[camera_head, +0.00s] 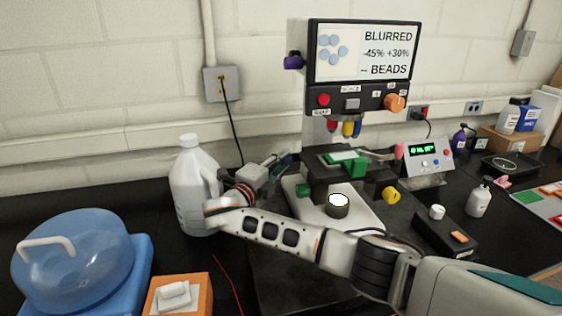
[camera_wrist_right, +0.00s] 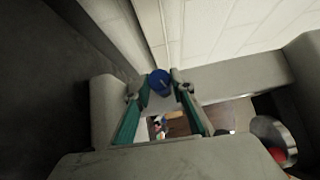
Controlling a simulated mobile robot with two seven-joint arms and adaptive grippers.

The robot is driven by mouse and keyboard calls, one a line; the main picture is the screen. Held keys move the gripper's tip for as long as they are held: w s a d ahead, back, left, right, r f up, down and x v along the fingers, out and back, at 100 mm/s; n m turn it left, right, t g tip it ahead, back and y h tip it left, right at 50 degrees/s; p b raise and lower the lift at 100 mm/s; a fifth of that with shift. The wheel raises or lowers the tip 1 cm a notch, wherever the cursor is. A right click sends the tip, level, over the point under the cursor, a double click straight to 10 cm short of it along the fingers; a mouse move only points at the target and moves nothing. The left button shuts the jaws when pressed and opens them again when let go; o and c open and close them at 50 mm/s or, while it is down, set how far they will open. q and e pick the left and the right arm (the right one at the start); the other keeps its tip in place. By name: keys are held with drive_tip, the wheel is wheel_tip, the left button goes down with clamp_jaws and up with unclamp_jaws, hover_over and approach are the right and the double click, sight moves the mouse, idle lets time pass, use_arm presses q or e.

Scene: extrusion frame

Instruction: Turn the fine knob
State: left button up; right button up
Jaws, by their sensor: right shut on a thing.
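The fine knob looks to be the blue round knob (camera_wrist_right: 159,82) between the fingertips in the right wrist view. My right gripper (camera_wrist_right: 164,90) is shut on it, with green-padded fingers on either side. In the head view my right gripper (camera_head: 277,163) reaches across to the left side of the microscope stage (camera_head: 332,176), and its fingers largely hide the knob. The microscope's screen (camera_head: 363,52) reads "BLURRED", "-45% +30%" and "-- BEADS". My left gripper is not in view.
A white jug (camera_head: 193,187) stands close left of my right gripper. A blue domed container (camera_head: 75,255) and an orange box (camera_head: 180,296) are at the front left. A yellow knob (camera_head: 391,195) sits right of the stage. A control box (camera_head: 428,158) stands behind it.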

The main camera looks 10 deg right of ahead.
drive_tip(key=shift+d+m, duration=0.1)
drive_tip(key=shift+m, duration=0.4)
drive_tip(key=o, duration=1.1)
